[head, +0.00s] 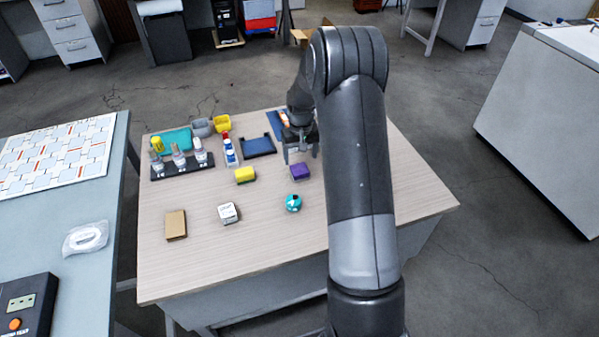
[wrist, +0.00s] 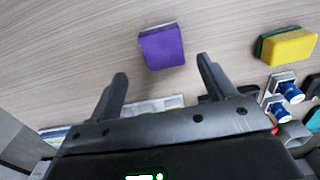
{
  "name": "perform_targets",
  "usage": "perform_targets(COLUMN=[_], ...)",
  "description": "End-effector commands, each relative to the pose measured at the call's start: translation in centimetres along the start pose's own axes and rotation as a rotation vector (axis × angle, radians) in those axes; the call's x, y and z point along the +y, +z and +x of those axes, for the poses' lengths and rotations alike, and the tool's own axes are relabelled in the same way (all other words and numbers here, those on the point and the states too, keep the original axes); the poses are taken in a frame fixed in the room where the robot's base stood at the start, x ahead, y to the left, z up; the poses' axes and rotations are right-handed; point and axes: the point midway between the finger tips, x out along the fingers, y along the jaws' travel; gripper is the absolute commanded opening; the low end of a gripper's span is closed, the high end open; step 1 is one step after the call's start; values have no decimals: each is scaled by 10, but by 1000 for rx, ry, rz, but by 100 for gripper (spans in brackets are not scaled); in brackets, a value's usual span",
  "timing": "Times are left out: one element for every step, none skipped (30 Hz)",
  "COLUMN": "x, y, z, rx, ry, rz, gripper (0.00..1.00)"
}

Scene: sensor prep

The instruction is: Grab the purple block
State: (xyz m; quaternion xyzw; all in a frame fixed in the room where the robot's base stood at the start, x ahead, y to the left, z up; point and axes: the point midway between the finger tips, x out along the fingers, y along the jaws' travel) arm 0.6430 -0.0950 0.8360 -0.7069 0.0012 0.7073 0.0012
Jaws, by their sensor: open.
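The purple block (head: 299,171) lies on the wooden table (head: 330,250), right of the yellow block. In the wrist view the purple block (wrist: 161,47) is just beyond the fingertips, roughly midway between them sideways. My gripper (head: 300,152) is in the head view at the back of the table, behind the block. In the wrist view my gripper (wrist: 162,68) is open, with its two dark fingers spread and nothing between them. The exact height of the fingers over the table is hard to tell.
A yellow sponge-like block (head: 245,175) is to the left. A blue-black tray (head: 258,146), a bottle (head: 230,152) and a rack with small bottles (head: 170,170) stand behind. A teal round item (head: 293,203) and white box (head: 228,213) are nearer.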

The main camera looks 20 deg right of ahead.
Motion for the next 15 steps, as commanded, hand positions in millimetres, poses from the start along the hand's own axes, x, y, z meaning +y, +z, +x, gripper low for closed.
perform_targets(x=[0, 0, 0, -1, -1, -2, -2, -3, -4, -4, -5, -5, -5, -5, -5], y=[0, 0, 0, 0, 1, 1, 2, 2, 2, 3, 4, 3, 3, 3, 3], z=[4, 5, 7, 8, 10, 14, 17, 21, 27, 32, 37, 43, 48, 51, 55], rx=[-1, -1, 0, 0, 0, -1, -2, -3, -3, -3, -4, -3, -2, -2, -1], ry=[0, 0, 0, 0, 0, 0, 0, 0, 0, 0, 0, 0, 0, 0, 0], rz=[0, 0, 0, 0, 0, -1, -1, -1, -1, -1, -1, 0, 0, 0, 0], gripper=[76, 76, 76, 76, 76, 76, 76, 76, 76, 76, 76, 76, 76, 76, 76])
